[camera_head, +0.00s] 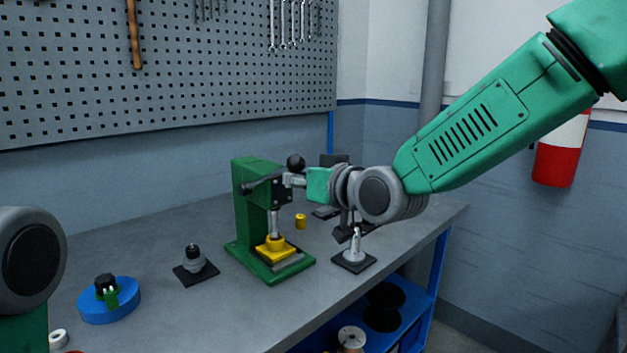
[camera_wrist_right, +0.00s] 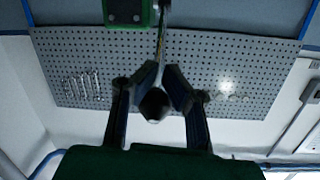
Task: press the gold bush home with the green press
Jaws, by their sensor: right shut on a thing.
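The green press (camera_head: 245,215) stands on the bench. Its upright ram reaches down to a yellow part (camera_head: 275,253) on its base, with a round gold piece on top under the ram. A small gold cylinder (camera_head: 300,221) stands on the bench behind and right of it. I cannot tell for sure which gold piece is the bush. In the head view, the right hand is beside the press head. My left gripper is out of view.
A grey stepped part on a black plate (camera_head: 196,268) and a blue disc (camera_head: 122,307) stand left of the press. A small metal post on a black base (camera_head: 353,261) stands right, near the bench edge. A pegboard (camera_head: 180,80) hangs behind.

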